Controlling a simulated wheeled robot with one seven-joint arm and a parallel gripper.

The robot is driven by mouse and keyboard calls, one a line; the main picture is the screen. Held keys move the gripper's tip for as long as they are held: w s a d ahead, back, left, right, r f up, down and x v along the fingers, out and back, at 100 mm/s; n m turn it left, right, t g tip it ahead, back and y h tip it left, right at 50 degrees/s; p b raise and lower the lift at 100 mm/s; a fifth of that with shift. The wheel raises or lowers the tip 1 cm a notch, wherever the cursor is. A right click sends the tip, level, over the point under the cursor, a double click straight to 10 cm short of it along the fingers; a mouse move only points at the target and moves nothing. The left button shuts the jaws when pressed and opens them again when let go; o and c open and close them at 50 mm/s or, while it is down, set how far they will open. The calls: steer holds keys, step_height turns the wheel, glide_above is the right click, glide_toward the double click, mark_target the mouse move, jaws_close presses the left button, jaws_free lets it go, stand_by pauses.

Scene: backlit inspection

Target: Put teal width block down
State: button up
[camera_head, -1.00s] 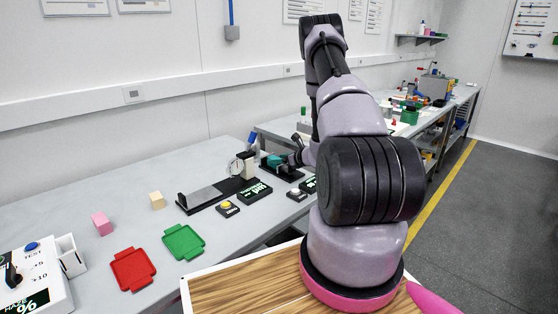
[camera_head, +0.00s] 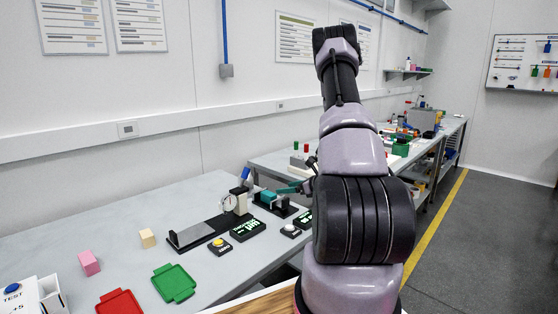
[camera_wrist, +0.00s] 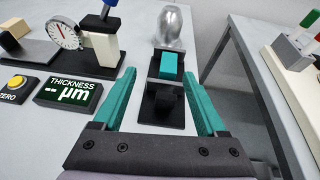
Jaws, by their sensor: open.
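The teal width block (camera_wrist: 169,65) sits on a black fixture (camera_wrist: 166,117) with a dark base, ahead of my gripper in the wrist view. A clear gap shows on both sides of the block.
A dial gauge (camera_head: 229,204) on a stand and a thickness display (camera_head: 247,229) stand left of the fixture. A shiny rounded metal object (camera_wrist: 174,28) is behind it. Green (camera_head: 174,283) and red (camera_head: 119,303) trays lie nearer. A gap separates this bench from another.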

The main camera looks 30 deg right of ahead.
steer(key=s+a+r+n+g+y, duration=0.2)
steer(key=s+a+r+n+g, duration=0.2)
steer(key=a+r+n, duration=0.5)
steer(key=s+a+r+n+g+y, duration=0.3)
steer(key=s+a+r+n, duration=0.2)
steer(key=a+r, duration=0.7)
steer(key=s+r+n+t+h, duration=0.1)
steer(key=s+r+n+h, duration=0.3)
steer(key=s, duration=0.5)
steer(key=s+r+n+h, duration=0.4)
steer(key=s+r+n, duration=0.4)
steer(key=s+r, duration=0.1)
steer(key=shift+d+r+n+t+h, duration=0.2)
steer(key=shift+d+n+t+h, duration=0.1)
steer(key=shift+n+t, duration=0.1)
